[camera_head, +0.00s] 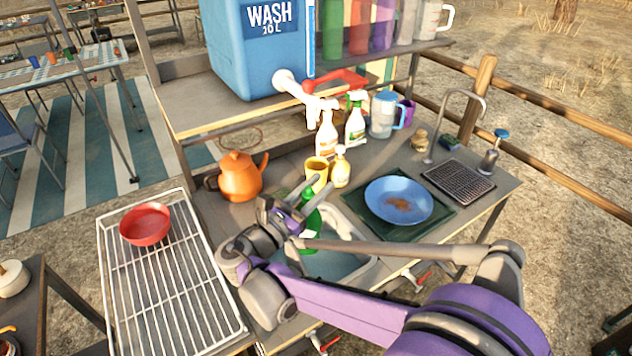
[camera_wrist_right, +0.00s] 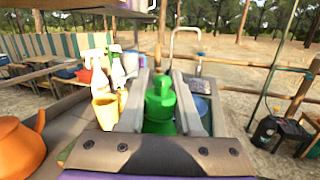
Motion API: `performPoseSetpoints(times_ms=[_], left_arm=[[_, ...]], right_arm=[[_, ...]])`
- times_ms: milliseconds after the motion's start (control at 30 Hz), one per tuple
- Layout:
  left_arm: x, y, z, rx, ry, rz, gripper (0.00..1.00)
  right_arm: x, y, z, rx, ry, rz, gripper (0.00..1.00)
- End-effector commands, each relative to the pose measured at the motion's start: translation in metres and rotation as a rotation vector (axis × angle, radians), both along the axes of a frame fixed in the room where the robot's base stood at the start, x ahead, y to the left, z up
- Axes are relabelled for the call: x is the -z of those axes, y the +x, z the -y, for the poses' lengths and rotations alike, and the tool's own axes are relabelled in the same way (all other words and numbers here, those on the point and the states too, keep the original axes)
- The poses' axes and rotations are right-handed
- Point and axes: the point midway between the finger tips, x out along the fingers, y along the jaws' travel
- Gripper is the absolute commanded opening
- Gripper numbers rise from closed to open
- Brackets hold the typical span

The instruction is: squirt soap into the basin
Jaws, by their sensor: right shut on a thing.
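My right gripper (camera_head: 300,193) is shut on a green soap bottle (camera_head: 311,222), whose lower part shows over the basin in the head view. In the right wrist view the green bottle (camera_wrist_right: 159,101) stands between the two fingers (camera_wrist_right: 160,90). The grey basin (camera_head: 338,266) is sunk in the counter, partly hidden by my right arm. Whether the bottle touches the basin floor, I cannot tell. My left gripper does not show.
A blue plate (camera_head: 398,200) with a brown stain lies right of the basin. A yellow cup (camera_head: 316,172), a pale yellow pump bottle (camera_head: 340,170) and spray bottles (camera_head: 355,122) stand behind it. An orange kettle (camera_head: 238,177) is at left. A wire rack (camera_head: 175,290) holds a red bowl (camera_head: 145,225).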

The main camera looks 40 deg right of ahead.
Motion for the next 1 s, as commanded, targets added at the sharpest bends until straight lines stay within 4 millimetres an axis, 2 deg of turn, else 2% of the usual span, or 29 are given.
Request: performPoseSetpoints(times_ms=[1000], left_arm=[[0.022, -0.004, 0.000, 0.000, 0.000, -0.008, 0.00]], right_arm=[[0.072, 0.007, -0.005, 0.000, 0.224, 0.280, 0.00]])
